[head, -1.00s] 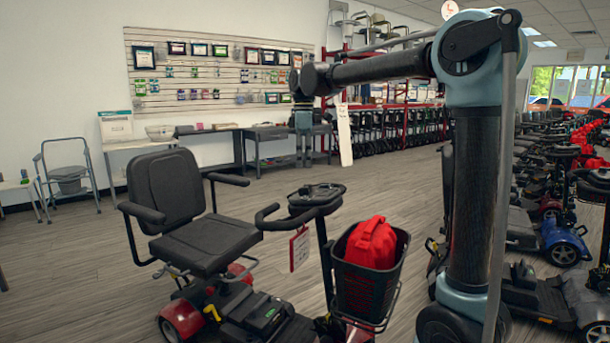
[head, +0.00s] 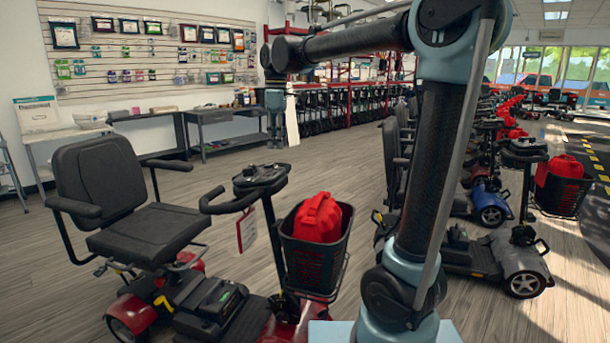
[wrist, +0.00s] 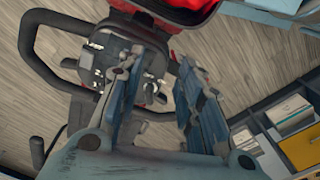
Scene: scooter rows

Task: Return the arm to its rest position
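My arm rises at the right of the head view, bends at a raised elbow (head: 447,30) and reaches left, with its forearm (head: 350,40) nearly level. My gripper (head: 277,130) hangs down at the far end, in front of the back of the room. In the wrist view my gripper (wrist: 160,62) shows two blue-grey fingers standing apart. Nothing shows between them but the scene behind. A red and black scooter (head: 150,215) stands to the left of my arm, with a red bag (head: 318,218) in its front basket (head: 316,265).
Rows of scooters (head: 490,215) stand to the right behind my arm. A grey table (head: 228,115) and a goods wall (head: 150,50) are at the back left. Wooden floor (head: 330,165) is clear between the near scooter and the back.

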